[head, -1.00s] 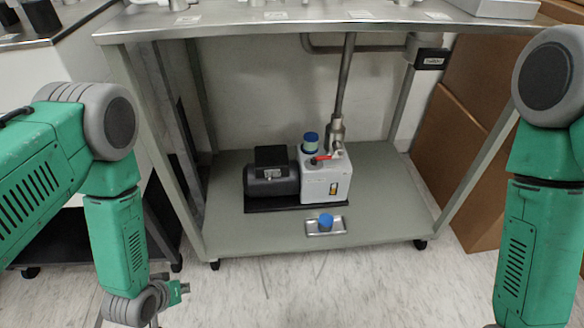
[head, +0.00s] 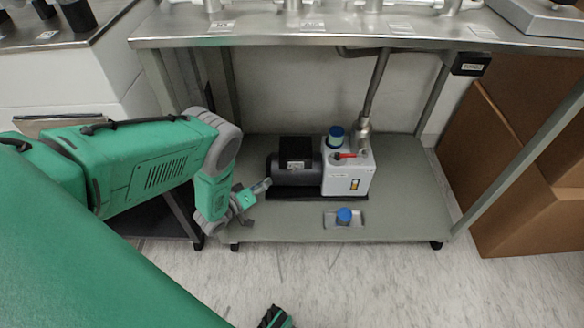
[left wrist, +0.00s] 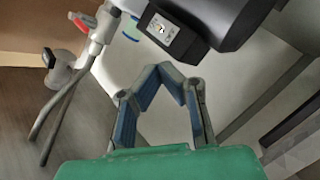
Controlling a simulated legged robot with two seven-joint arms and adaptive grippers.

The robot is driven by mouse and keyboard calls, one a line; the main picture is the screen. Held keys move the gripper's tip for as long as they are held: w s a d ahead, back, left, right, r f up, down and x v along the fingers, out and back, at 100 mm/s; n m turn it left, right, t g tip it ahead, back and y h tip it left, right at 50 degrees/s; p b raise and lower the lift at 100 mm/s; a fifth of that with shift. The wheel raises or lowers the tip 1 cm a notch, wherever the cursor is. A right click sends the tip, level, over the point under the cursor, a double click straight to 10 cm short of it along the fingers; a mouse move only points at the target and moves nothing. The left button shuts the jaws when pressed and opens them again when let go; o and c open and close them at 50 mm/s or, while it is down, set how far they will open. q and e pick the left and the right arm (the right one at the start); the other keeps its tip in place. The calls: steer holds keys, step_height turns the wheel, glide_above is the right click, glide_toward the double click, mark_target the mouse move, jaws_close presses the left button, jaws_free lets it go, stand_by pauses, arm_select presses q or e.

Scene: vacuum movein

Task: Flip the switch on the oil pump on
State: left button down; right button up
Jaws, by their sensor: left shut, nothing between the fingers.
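The oil pump stands on the lower shelf of the bench, with a black motor (head: 290,178) on its left and a white body (head: 348,180) on its right. A dark box (head: 295,150) on top of the motor carries a light plate; the left wrist view shows this switch plate (left wrist: 165,32) close up, though its setting is too small to tell. My left gripper (head: 264,186) is at the motor's left end, its fingers pointing toward it. In the left wrist view its blue-padded fingers (left wrist: 170,76) are shut and empty, apart from the switch plate.
A blue-capped item on a small tray (head: 330,220) lies in front of the pump. The pump has a red lever (head: 344,155) and a metal pipe (head: 374,90). The steel bench top (head: 300,30) hangs over the shelf (head: 410,215). Brown boxes (head: 530,150) stand at the right.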

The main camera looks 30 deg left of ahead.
arm_select(q)
steer(key=b, duration=0.4)
glide_toward(294, 164)
steer(key=x, duration=0.5)
steer(key=shift+w+f, duration=0.1)
steer(key=shift+f, duration=0.1)
steer(key=shift+w, duration=0.45)
